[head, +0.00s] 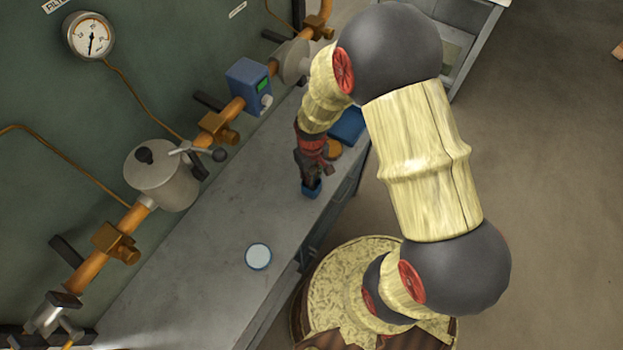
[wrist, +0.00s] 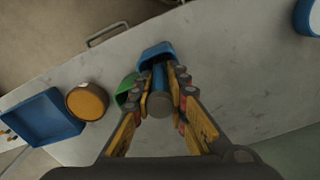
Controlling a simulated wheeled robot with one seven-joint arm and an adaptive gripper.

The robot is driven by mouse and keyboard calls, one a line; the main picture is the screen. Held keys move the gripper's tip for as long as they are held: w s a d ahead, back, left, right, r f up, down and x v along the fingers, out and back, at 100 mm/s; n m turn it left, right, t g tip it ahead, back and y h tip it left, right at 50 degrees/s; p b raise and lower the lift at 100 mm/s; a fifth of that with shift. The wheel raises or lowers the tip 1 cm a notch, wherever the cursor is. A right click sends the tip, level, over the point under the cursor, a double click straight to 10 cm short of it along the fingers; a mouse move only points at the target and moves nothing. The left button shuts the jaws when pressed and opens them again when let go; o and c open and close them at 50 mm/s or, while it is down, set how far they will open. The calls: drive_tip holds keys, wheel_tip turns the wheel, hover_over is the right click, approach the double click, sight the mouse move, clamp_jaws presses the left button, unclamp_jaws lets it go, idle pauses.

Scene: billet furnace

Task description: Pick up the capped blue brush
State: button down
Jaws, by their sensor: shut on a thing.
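The capped blue brush shows in the wrist view as a narrow blue shaft (wrist: 159,76) with a round grey-brown end (wrist: 160,105) toward the camera. My gripper (wrist: 160,82) is shut on it, one finger on each side. The far end of the brush runs to a blue cup-like holder (wrist: 153,52); I cannot tell whether it is still inside. In the head view my gripper (head: 311,172) is low over the bench, with a blue piece (head: 311,189) just below it. The brush itself is hidden there.
A green container (wrist: 124,91) is beside the left finger. An orange-topped round container (wrist: 87,101) and a blue tray (wrist: 42,118) lie farther left. A white, blue-rimmed round container (head: 258,256) stands apart on the grey bench (head: 210,240). Pipes and a valve (head: 162,177) line the wall.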

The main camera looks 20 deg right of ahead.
wheel_tip(320, 180, up, 10)
drive_tip(key=shift+p, duration=1)
